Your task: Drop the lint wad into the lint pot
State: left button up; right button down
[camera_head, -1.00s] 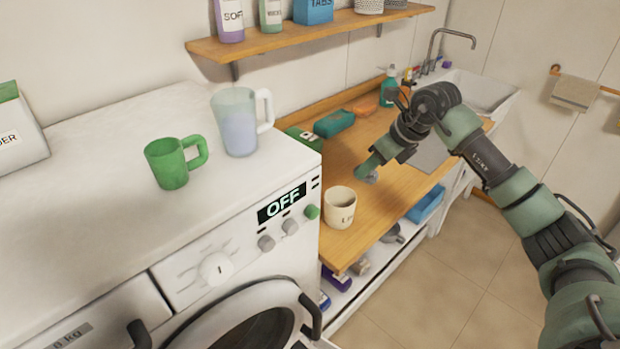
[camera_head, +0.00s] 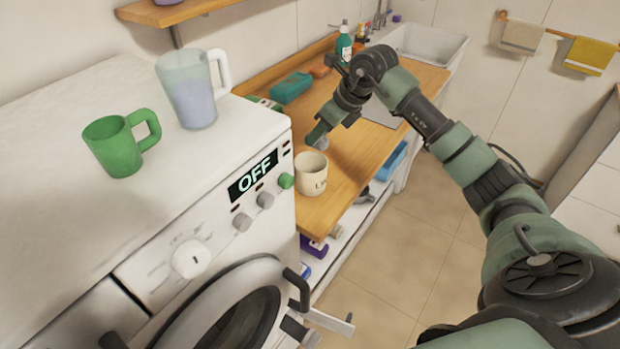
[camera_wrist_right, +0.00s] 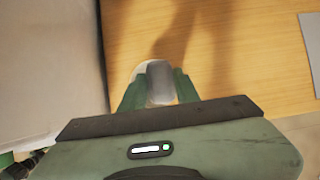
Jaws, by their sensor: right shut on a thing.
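The lint wad (camera_head: 322,143) is a small grey lump at the tips of my right gripper (camera_head: 318,137). In the right wrist view the pale grey wad (camera_wrist_right: 158,78) sits between the two green fingers, which are shut on it. The lint pot (camera_head: 311,176) is a cream cup with dark lettering, standing upright on the wooden counter by the washing machine. My right gripper holds the wad above the counter, just behind the pot in the head view and apart from it. My left gripper is not in view.
The washing machine (camera_head: 190,255) stands left of the pot, its door open; a green mug (camera_head: 112,148) and a jug (camera_head: 190,95) stand on top. A teal block (camera_head: 291,88) and a green bottle (camera_head: 344,45) are further back on the wooden counter (camera_head: 360,150).

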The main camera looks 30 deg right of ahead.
jog(key=c, duration=0.9)
grip_release()
jog(key=shift+f, duration=0.1)
jog(key=shift+c, duration=0.2)
jog(key=b+v, duration=0.2)
jog(key=v, duration=0.6)
jog(key=shift+f, duration=0.1)
